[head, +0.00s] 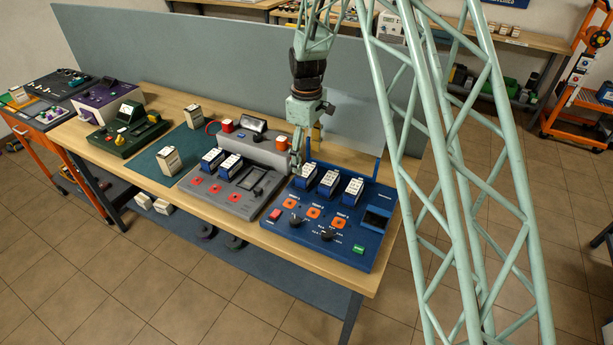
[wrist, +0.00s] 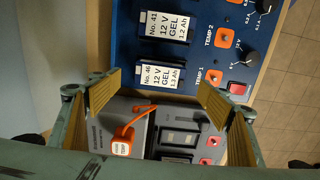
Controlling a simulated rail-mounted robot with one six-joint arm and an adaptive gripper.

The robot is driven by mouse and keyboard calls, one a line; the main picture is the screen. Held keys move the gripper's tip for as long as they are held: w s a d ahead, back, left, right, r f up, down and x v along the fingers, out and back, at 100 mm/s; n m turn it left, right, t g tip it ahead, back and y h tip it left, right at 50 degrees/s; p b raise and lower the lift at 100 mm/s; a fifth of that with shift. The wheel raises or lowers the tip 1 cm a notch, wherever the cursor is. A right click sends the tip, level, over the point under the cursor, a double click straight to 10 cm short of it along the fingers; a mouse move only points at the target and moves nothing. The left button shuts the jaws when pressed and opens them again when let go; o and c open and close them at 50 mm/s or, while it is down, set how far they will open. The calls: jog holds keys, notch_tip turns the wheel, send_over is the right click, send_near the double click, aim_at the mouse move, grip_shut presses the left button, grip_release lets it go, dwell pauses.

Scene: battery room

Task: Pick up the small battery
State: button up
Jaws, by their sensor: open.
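Three small blue batteries with white labelled tops sit in a row on the blue charger panel (head: 345,236): a left one (head: 306,173), a middle one (head: 328,182) and a right one (head: 352,191). The wrist view shows a battery marked No. 46, 1.3 Ah (wrist: 162,76) and one marked No. 41, 1.2 Ah (wrist: 165,25). I cannot tell which the task means. My gripper (head: 296,163) points down beside the left battery, near the grey charger. In the wrist view its jaws (wrist: 162,84) are open and empty, with No. 46 seen between the tips.
A grey charger (head: 232,200) with two blue batteries (head: 230,165) stands left of the blue panel. An orange-tipped lead (wrist: 122,147) shows by it. A grey divider (head: 200,55) runs behind.

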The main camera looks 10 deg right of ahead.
aim_at(307, 170)
jog(key=shift+f, duration=0.7)
jog(key=shift+f, duration=0.1)
jog(key=shift+f, duration=2.5)
jog(key=c, duration=1.3)
jog(key=shift+o, duration=0.2)
jog(key=shift+r, duration=0.1)
jog(key=shift+r, duration=4.95)
jog(key=shift+w+a, duration=0.1)
jog(key=shift+a, duration=0.05)
